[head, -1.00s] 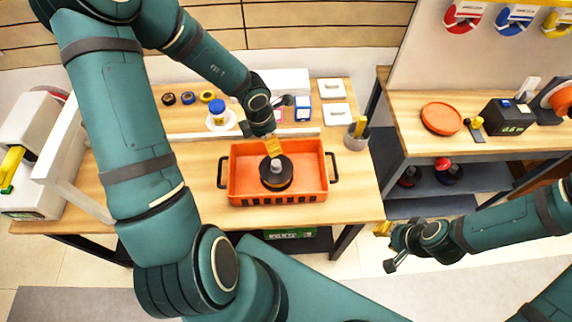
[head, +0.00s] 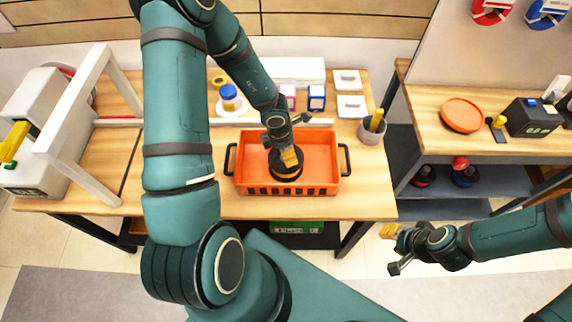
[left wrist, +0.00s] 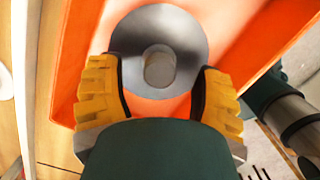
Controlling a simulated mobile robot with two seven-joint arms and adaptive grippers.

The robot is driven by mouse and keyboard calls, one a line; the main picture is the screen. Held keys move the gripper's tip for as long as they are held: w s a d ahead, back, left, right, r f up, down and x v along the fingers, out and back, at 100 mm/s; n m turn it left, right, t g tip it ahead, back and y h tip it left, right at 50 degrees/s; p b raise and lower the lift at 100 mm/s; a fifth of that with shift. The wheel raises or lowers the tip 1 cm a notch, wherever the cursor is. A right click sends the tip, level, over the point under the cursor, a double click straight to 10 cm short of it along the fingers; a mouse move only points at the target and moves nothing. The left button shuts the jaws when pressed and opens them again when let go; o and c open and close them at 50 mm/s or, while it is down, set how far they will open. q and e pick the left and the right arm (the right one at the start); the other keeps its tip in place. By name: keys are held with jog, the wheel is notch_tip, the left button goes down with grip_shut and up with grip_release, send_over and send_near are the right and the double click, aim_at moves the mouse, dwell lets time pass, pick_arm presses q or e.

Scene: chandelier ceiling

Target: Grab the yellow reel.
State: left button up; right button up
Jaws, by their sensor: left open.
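A small yellow ring, likely the yellow reel (head: 217,81), lies at the back of the workbench, partly hidden by my left arm. My left gripper (head: 290,158) is over the orange basket (head: 315,158), well to the right of that ring. In the left wrist view, its yellow-padded fingers (left wrist: 160,80) are open and empty. Just ahead of them is a dark disc (left wrist: 130,38) with a grey central post (left wrist: 159,68). The disc also shows in the basket in the head view (head: 285,173). My right gripper (head: 391,248) is off the bench front; its opening is unclear.
A blue-topped jar (head: 229,93) stands on a white plate beside the yellow ring. A white frame (head: 70,115) stands at left. Small boxes (head: 316,98), white trays (head: 347,80) and a grey cup (head: 371,133) line the right. The bench's front strip is clear.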

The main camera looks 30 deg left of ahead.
pick_arm(q)
jog(key=shift+w+f, duration=0.1)
jog(key=shift+f, duration=0.65)
jog(key=shift+r, duration=0.1)
grip_shut()
